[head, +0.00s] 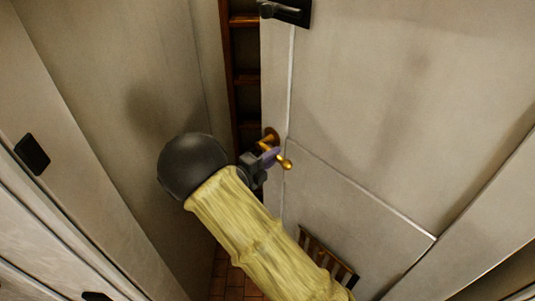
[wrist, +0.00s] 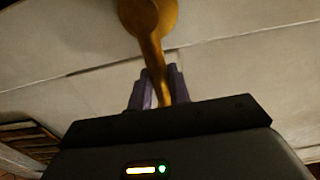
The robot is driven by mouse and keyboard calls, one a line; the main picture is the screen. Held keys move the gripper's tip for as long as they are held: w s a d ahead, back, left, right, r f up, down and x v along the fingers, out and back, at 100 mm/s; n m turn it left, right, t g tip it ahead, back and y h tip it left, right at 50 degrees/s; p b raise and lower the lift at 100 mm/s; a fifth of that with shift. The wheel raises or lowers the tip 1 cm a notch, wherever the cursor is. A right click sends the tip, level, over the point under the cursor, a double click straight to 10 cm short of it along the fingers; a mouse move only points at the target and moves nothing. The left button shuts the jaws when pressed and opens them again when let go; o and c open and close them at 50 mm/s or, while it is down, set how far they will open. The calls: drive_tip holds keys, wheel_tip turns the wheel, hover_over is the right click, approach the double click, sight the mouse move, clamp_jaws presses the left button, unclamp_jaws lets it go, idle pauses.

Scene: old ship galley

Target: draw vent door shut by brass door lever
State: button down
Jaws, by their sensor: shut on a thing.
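The vent door (head: 360,110) is a pale panel on the right in the head view, with a slatted vent (head: 328,260) low on it. A gap along its left edge shows that it stands ajar. The brass door lever (head: 285,161) sticks out near that edge. My gripper (head: 267,157) is shut on the lever, with purple-grey fingers on either side of it. In the wrist view the lever (wrist: 153,45) runs down between the fingers (wrist: 158,92). The fingers hide part of the lever in the head view.
Dark wooden shelves (head: 245,78) show through the gap. A black handle (head: 286,11) sits higher on the door. Pale walls (head: 120,60) stand close on the left, and a tiled floor (head: 235,280) shows below.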

drive_tip(key=s+a+n+t+y+b, duration=0.1)
drive_tip(key=s+a+t+y+b, duration=0.1)
drive_tip(key=s+a, duration=0.3)
drive_tip(key=shift+s+n+b, duration=0.3)
drive_tip(key=shift+s+n, duration=0.1)
drive_tip(key=shift+s, duration=0.85)
drive_tip(key=s+a+n+t+y+b, duration=0.1)
drive_tip(key=s+a, duration=0.3)
drive_tip(key=s, duration=0.4)
drive_tip(key=shift+s+n+t+y+b, duration=0.15)
drive_tip(key=shift+n+t+y+b, duration=0.2)
drive_tip(key=shift+y+b, duration=0.45)
